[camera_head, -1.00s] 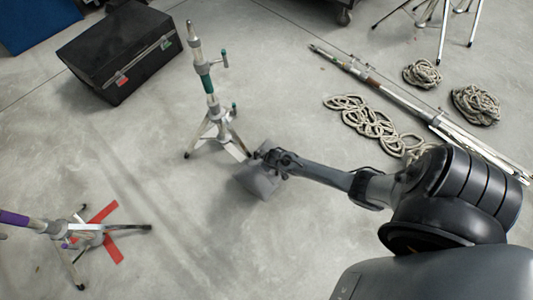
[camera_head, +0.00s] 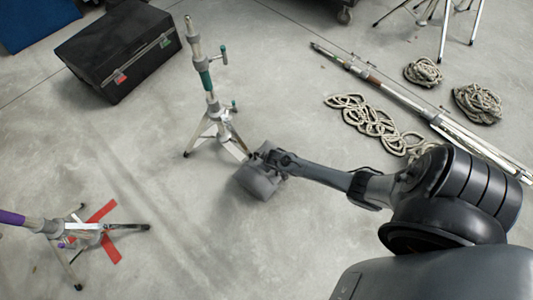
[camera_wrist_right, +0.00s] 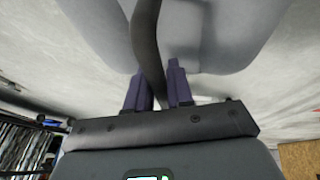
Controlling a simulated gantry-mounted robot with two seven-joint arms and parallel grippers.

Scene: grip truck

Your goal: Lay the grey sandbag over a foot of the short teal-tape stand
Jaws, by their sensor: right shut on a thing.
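The short teal-tape stand (camera_head: 207,80) stands upright left of centre in the head view, its silver legs spread on the floor. The grey sandbag (camera_head: 259,183) hangs from my right gripper (camera_head: 265,160), just right of and in front of the stand's right-front foot (camera_head: 238,150). In the right wrist view, my right gripper (camera_wrist_right: 158,88) is shut on the bag's dark strap (camera_wrist_right: 147,40), with grey bag lobes (camera_wrist_right: 217,35) on both sides. I cannot tell whether the bag touches the foot or the floor. My left gripper is out of view.
A purple-tape stand (camera_head: 85,230) stands over a red tape cross (camera_head: 104,212) at lower left. A black case (camera_head: 118,48) sits behind the teal stand. Rope coils (camera_head: 373,122) and a long folded stand (camera_head: 400,100) lie to the right.

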